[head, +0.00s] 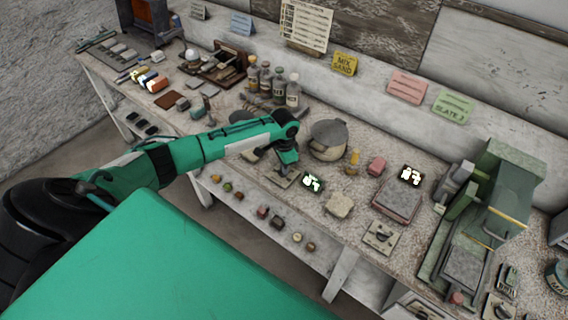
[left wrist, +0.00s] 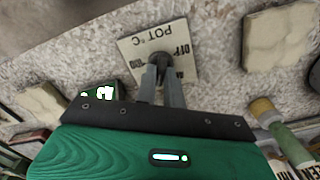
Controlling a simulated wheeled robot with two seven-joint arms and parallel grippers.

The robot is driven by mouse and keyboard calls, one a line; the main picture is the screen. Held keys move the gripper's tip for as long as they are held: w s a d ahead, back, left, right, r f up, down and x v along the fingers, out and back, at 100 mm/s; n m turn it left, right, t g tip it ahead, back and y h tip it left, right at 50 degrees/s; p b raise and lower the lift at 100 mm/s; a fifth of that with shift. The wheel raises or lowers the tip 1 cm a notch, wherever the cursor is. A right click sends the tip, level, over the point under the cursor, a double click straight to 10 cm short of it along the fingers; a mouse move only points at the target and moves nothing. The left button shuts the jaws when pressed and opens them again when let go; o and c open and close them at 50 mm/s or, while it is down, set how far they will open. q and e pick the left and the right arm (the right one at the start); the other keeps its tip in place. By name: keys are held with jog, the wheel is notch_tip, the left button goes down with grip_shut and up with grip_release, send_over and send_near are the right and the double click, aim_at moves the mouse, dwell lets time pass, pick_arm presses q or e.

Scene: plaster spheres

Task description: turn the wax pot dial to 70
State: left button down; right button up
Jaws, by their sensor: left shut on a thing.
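The dial plate (head: 277,180) lies near the front edge of the bench. In the left wrist view the plate (left wrist: 183,35) reads "POT °C" and "OFF", upside down. My left gripper (head: 288,170) points down over the plate. Its fingers (left wrist: 160,76) are shut on the dial knob at the plate's middle; the knob is mostly hidden, so I cannot read its setting. My right gripper is not in view.
A second dial plate (head: 382,237) lies to the right, below a grey slab (head: 398,200) and a white-digit display (head: 410,175). A pale block (head: 338,205) is right of the green display. Several bottles (head: 279,88) stand behind my left forearm.

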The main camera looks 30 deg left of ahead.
pick_arm(q)
jog(key=shift+r+m, duration=0.1)
jog(key=shift+m, duration=0.4)
jog(key=shift+w, duration=0.1)
jog(key=c, duration=1.5)
grip_release()
jog(key=shift+r, duration=0.3)
notch_tip(320, 180, up, 13)
jog(key=b, duration=0.3)
